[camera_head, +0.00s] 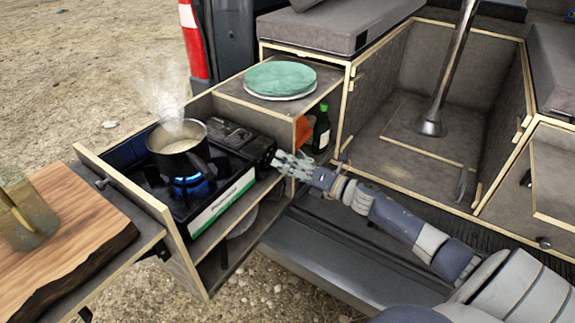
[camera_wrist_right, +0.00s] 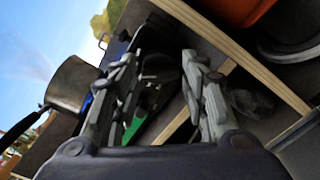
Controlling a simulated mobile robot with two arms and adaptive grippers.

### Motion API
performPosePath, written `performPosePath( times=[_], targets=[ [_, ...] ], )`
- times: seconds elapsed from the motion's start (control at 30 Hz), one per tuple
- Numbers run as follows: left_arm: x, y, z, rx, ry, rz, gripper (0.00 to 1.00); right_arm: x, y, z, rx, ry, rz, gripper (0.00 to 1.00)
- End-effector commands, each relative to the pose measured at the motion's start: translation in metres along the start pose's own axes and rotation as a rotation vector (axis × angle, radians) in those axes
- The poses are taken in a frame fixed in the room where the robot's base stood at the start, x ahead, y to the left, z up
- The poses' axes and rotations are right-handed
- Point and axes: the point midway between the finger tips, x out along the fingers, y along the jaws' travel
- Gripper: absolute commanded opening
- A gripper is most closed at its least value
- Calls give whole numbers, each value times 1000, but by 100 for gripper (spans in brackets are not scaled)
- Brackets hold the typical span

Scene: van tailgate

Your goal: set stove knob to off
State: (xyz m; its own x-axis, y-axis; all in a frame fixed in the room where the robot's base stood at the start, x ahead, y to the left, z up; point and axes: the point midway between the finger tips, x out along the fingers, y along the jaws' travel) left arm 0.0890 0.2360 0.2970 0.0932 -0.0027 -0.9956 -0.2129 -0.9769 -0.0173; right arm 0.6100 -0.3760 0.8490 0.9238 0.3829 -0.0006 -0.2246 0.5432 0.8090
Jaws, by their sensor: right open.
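The black camping stove (camera_head: 215,190) sits in the pulled-out drawer, with a green-and-white label on its front. A blue flame (camera_head: 187,182) burns under a steaming pot (camera_head: 180,143) on it. The stove knob is at the stove's right end, by my right gripper; in the right wrist view a dark round shape that looks like the knob (camera_wrist_right: 158,68) lies beyond and between the fingers. My right gripper (camera_head: 281,164) is open, its fingers close to the stove's right end; I cannot tell whether they touch it. The pot also shows in the right wrist view (camera_wrist_right: 72,84). My left gripper is out of view.
A wooden cutting board (camera_head: 62,232) with a glass-like container (camera_head: 25,210) lies at the left. Green plates (camera_head: 281,77) sit on the cabinet top. A green bottle (camera_head: 321,128) stands on the shelf behind my gripper. Wooden drawer edges border the stove closely.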

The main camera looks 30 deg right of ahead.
Motion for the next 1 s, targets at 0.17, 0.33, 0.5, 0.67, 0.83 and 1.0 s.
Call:
performPosePath(
  times=[0.17,0.33,0.5,0.67,0.83,1.0],
  targets=[
    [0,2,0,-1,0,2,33,0,0,0,1,0,-1,34],
    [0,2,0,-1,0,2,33,0,0,0,1,0,-1,8],
    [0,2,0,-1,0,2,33,0,0,0,7,0,-1,8],
    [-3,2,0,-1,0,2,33,0,0,0,46,0,-2,8],
    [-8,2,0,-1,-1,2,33,0,0,1,140,-1,-2,8],
    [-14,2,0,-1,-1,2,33,0,1,1,270,-1,-2,8]
  ],
)
